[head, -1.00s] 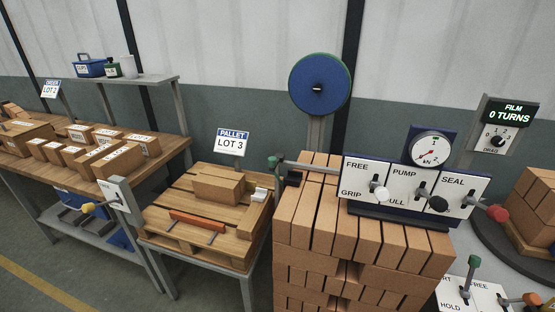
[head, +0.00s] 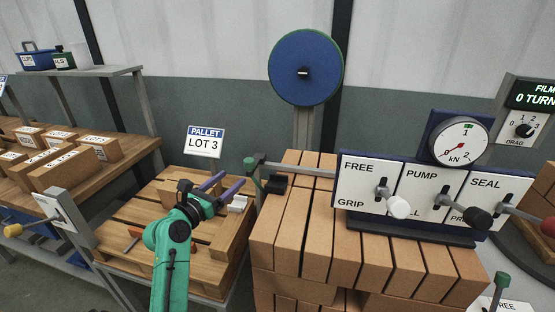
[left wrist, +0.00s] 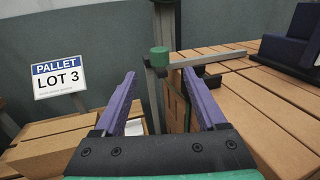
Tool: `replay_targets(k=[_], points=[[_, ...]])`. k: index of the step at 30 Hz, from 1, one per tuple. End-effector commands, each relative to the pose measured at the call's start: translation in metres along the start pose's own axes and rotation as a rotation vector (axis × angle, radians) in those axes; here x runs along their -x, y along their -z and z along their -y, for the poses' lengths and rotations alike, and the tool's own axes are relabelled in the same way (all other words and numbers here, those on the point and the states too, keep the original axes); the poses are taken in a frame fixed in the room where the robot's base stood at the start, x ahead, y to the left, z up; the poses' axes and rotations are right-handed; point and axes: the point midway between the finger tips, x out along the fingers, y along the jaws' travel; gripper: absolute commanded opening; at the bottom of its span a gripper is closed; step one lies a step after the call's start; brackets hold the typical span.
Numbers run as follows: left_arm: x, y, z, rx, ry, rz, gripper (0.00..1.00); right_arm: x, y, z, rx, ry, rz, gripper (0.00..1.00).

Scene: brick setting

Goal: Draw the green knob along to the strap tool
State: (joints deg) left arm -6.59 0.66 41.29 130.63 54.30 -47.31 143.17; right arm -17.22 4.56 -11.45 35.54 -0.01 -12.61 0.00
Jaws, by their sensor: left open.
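The green knob (head: 250,163) tops a short grey post at the left end of a grey bar (head: 300,170), left of the brick stack. The bar runs right toward the strap tool (head: 412,195), a white panel with a gauge and levers on the stack. My left gripper (head: 233,178) is open, its purple fingers just left of and below the knob in the head view. In the left wrist view the knob (left wrist: 159,57) appears between and beyond the fingertips (left wrist: 160,75), with no contact visible. My right gripper is not in view.
The brick stack (head: 290,230) fills the space right of my left gripper. A pallet (head: 120,225) with a LOT 3 sign (head: 204,141) lies under my left arm. A blue reel (head: 305,67) stands behind.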

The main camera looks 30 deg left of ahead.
Motion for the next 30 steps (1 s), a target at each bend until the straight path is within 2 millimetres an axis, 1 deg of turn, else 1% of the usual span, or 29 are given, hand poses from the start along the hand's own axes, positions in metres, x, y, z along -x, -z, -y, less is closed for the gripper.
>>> replay_targets(k=[3, 12, 15, 19, 26, 29, 30], points=[[-0.025, -0.004, 0.001, -0.003, 0.002, 0.001, 0.73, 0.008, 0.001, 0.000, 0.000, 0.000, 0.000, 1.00], [-0.105, -0.003, 0.000, -0.005, 0.000, -0.001, 0.73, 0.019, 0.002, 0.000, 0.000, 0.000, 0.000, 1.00], [-0.123, -0.001, 0.000, -0.006, 0.000, -0.002, 0.73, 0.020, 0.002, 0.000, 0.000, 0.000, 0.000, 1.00], [-0.135, 0.000, 0.000, -0.007, 0.000, -0.002, 0.73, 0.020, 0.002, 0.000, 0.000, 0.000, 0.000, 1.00], [-0.136, 0.000, 0.000, -0.007, -0.001, -0.002, 0.73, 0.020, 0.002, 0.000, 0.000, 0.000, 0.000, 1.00], [-0.136, 0.000, 0.000, -0.007, 0.000, -0.002, 0.39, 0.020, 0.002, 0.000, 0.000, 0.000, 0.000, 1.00], [-0.136, 0.000, 0.000, -0.007, 0.000, -0.002, 0.24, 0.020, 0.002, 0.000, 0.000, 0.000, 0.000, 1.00]])
